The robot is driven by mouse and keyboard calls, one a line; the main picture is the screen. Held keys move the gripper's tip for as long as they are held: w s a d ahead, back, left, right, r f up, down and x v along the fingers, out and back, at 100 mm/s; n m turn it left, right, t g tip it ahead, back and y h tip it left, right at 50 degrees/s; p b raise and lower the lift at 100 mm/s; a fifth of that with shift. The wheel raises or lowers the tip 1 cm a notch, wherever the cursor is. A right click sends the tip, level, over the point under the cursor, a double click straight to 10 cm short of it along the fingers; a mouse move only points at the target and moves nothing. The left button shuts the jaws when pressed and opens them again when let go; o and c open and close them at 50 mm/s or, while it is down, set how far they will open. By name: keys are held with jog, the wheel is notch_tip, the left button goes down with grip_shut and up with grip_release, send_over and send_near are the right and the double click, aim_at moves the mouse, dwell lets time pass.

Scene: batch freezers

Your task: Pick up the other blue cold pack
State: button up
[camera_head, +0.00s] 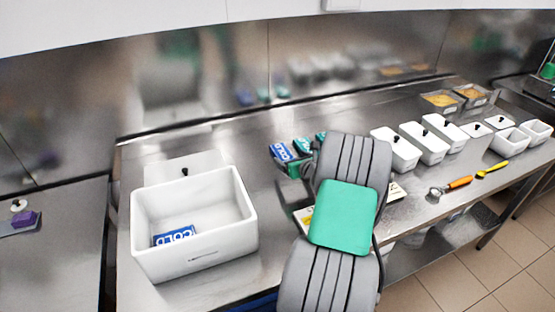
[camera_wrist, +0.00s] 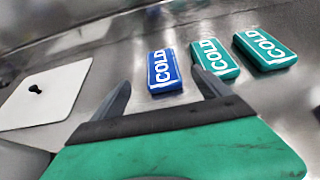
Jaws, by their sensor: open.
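A blue cold pack (camera_wrist: 163,71) lies on the steel counter in the wrist view, just ahead of my gripper (camera_wrist: 163,95) and between the lines of its two fingers. My gripper is open and empty. The same pack shows in the head view (camera_head: 281,152), partly beside my arm. Another blue cold pack (camera_head: 174,237) lies inside the white open bin (camera_head: 196,252) at the left. Two green cold packs (camera_wrist: 214,59) (camera_wrist: 265,48) lie to the right of the blue one on the counter. My arm hides part of the green packs in the head view.
A white lid (camera_wrist: 45,94) with a black knob lies on the counter left of my gripper. White lidded containers (camera_head: 421,142) stand along the right of the counter (camera_head: 222,137). An orange-handled scoop (camera_head: 451,187) and a yellow-handled tool (camera_head: 492,169) lie near the front edge.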

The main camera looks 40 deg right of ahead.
aim_at(283, 153)
jog(key=p+x, duration=0.1)
jog(key=x, duration=0.7)
jog(key=shift+d+f+p, duration=0.15)
jog(key=shift+f+p, duration=0.1)
jog(key=shift+p, duration=0.05)
jog(key=shift+s, duration=0.1)
jog(key=c, duration=1.5)
jog(key=shift+r, duration=0.1)
jog(key=shift+c, duration=0.7)
jog(key=shift+r, duration=0.1)
